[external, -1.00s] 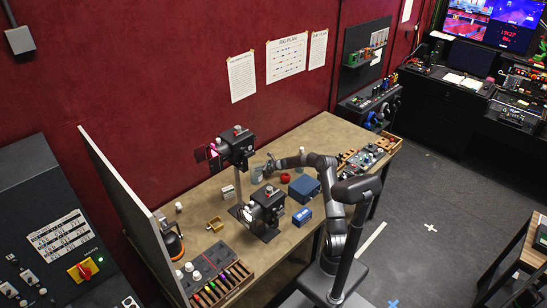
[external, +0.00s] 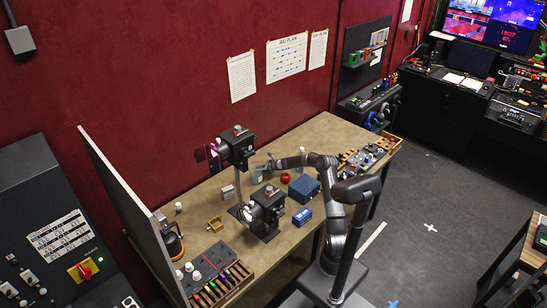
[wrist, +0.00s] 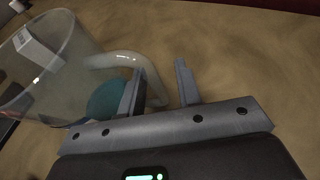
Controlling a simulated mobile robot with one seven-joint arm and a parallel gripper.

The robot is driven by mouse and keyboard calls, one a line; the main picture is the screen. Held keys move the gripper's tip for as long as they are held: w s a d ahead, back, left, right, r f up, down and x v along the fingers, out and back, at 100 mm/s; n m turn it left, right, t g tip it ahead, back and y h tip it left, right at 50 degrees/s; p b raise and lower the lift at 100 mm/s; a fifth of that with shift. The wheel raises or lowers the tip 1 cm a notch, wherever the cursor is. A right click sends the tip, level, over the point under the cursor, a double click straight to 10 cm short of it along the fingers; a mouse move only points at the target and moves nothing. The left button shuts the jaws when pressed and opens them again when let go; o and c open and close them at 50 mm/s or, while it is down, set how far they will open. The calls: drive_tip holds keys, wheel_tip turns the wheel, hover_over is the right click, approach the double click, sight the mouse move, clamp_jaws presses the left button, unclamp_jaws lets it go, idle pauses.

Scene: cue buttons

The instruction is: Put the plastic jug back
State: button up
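The plastic jug (wrist: 50,75) is clear, with a pale curved handle (wrist: 115,60), and shows at the left of the wrist view, looking tilted there. In the external view the jug (external: 258,172) is small on the workbench behind the black lamps, partly hidden. My gripper (wrist: 160,88) is open, with a clear gap between its fingers. Part of the handle shows in that gap; the left finger hides some of it. I cannot tell whether a finger touches it. My gripper also shows beside the jug in the external view (external: 271,160).
A teal rounded thing (wrist: 108,100) shows by the jug. Two black lamps (external: 265,207) stand close in front. A red round object (external: 286,178), a blue case (external: 304,188) and a blue box (external: 302,216) are nearby. The bench (external: 190,205) has some bare room at left.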

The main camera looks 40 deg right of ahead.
drive_tip(key=v, duration=1.1)
drive_tip(key=shift+s+d+r, duration=0.1)
drive_tip(key=shift+s+d, duration=0.1)
